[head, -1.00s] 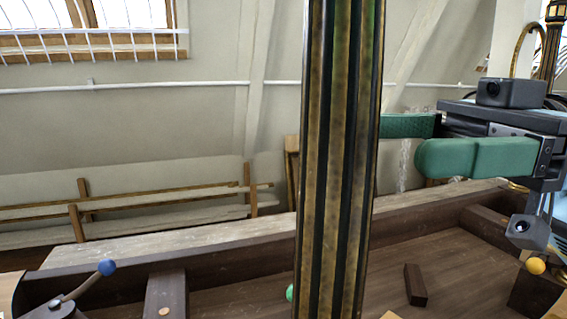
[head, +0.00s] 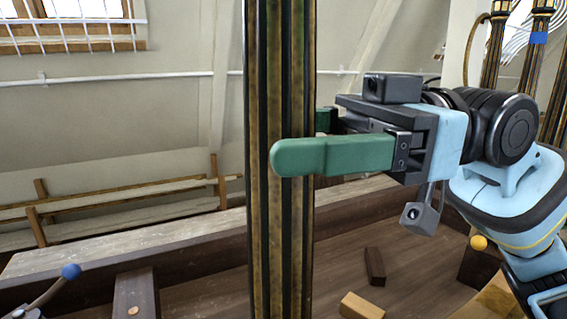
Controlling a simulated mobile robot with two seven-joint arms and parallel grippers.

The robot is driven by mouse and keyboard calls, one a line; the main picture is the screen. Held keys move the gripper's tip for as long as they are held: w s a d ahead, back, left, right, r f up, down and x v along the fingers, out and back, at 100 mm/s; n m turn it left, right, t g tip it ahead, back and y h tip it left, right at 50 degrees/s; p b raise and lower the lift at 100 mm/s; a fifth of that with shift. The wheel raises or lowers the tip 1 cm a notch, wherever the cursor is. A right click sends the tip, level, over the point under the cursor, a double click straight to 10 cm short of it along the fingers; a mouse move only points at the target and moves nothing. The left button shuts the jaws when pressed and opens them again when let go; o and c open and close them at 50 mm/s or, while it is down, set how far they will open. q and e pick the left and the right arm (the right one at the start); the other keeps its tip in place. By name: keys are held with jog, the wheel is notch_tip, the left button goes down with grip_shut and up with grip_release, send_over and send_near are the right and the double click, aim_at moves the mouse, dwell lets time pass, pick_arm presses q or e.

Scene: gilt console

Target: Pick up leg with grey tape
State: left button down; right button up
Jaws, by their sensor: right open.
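A tall, fluted black-and-gold leg (head: 280,235) stands upright in the foreground, running past the top and bottom edges of the head view. I see no grey tape on its visible part. My right gripper (head: 296,138) comes in from the right, open. Its near green finger crosses in front of the leg, and its far finger runs out of sight behind the leg's right edge. I cannot tell whether either finger touches it. Another leg (head: 533,66) with a blue band stands at the far right, beside a similar leg (head: 494,50). My left gripper is not in view.
A dark wooden bench (head: 215,285) with a raised edge lies below. On it are a dark block (head: 375,266), a light block (head: 361,306) and a blue-knobbed lever (head: 70,273). A low wooden rack (head: 120,200) stands by the back wall.

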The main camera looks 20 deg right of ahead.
aim_at(257, 131)
jog(key=shift+w+a+r, duration=0.1)
jog(key=shift+a+r, duration=0.1)
jog(key=shift+a, duration=0.35)
jog(key=shift+w+a+r, duration=0.1)
jog(key=shift+a+r, duration=0.05)
jog(key=shift+a, duration=0.35)
jog(key=shift+w+a+f+p, duration=0.1)
jog(key=shift+a+f+p, duration=0.05)
jog(key=shift+a+p, duration=0.3)
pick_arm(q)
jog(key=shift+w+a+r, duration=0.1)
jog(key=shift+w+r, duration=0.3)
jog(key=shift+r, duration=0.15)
